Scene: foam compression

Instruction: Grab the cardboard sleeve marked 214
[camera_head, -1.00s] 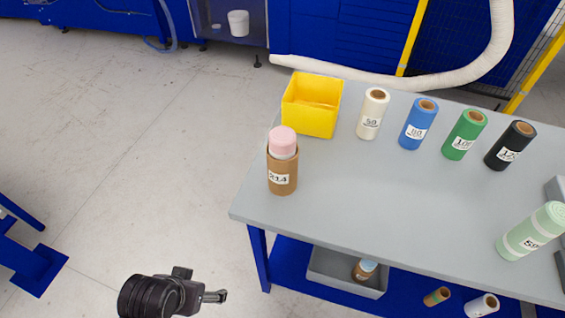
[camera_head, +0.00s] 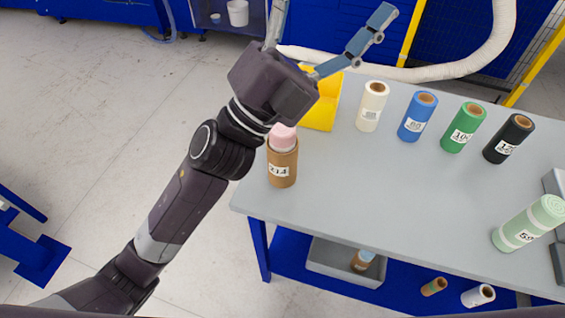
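The cardboard sleeve marked 214 (camera_head: 282,172) stands upright near the left edge of the grey table (camera_head: 350,210). A pink roll (camera_head: 283,138) sticks out of its top. My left arm comes in from the lower left and passes just left of the sleeve. My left gripper (camera_head: 332,18) is above and beyond the sleeve, over the yellow bin, with its two fingers spread wide and nothing between them. My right gripper is not in view.
A yellow bin (camera_head: 322,115) stands behind the sleeve, partly hidden by the gripper. White (camera_head: 371,108), blue (camera_head: 417,118), green (camera_head: 463,129) and black (camera_head: 508,140) rolls stand along the back. A pale green roll (camera_head: 530,222) lies at right. The table's middle is clear.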

